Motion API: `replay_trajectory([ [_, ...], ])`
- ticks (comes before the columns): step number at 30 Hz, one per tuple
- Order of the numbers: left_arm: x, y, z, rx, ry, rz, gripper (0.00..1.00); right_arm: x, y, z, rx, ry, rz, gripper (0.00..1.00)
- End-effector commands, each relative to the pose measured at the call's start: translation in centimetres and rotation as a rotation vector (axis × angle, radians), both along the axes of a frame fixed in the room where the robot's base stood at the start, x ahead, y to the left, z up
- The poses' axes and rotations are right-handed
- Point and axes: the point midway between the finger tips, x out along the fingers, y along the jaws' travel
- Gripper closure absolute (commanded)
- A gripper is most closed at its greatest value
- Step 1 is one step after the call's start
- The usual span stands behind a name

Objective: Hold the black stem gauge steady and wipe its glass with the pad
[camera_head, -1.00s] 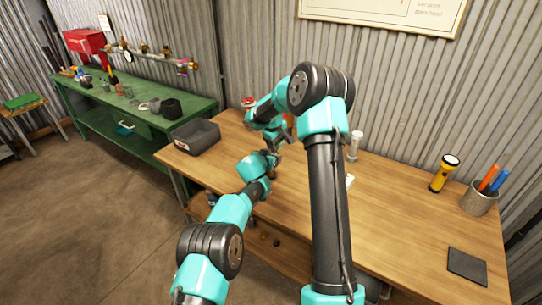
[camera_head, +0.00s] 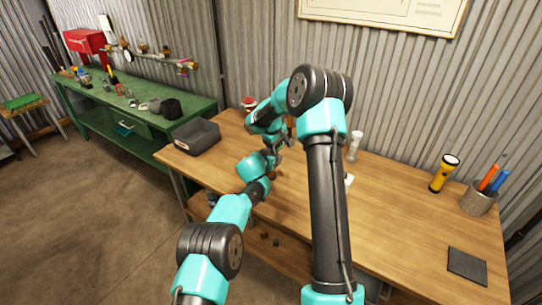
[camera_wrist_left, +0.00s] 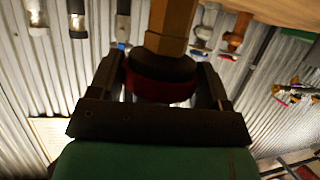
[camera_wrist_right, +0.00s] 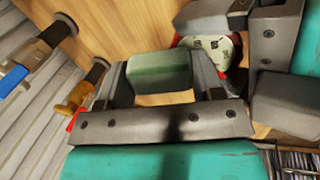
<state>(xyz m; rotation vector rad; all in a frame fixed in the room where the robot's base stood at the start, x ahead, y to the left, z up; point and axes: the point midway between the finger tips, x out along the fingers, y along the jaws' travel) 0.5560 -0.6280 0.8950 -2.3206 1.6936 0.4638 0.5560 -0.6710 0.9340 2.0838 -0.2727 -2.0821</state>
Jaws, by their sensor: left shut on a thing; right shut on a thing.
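The gauge (camera_wrist_right: 212,46) shows in the right wrist view with a pale, marked dial and some red at its rim. My left gripper (camera_wrist_right: 272,42) is beside it. In the left wrist view my left gripper (camera_wrist_left: 162,84) is shut around the gauge's dark and red round body, with a brass-coloured faceted part (camera_wrist_left: 171,28) beyond. My right gripper (camera_head: 283,138) is shut on the pale green block-like pad (camera_wrist_right: 160,72). The pad is close beside the dial; a finger hides whether they touch. In the head view my arms hide the gauge and pad.
On the wooden table (camera_head: 400,225) stand a grey bin (camera_head: 196,137), a clear white-capped cylinder (camera_head: 354,146), a yellow flashlight (camera_head: 441,176), a pen cup (camera_head: 479,198) and a dark square mat (camera_head: 467,265). The front right middle is clear. A green bench (camera_head: 140,136) stands left.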

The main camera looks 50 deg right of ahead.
Motion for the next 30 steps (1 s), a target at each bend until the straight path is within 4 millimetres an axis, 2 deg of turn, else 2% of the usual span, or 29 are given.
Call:
replay_trajectory([
  [19,-0.1,-0.2,0.4,-0.004,-0.003,-0.001,0.65,0.0,3.2,-0.3,0.007,0.007,0.003,0.59],
  [30,-0.4,-0.3,0.3,-0.003,-0.005,-0.004,0.65,0.0,3.4,-0.5,0.008,0.010,0.003,0.59],
])
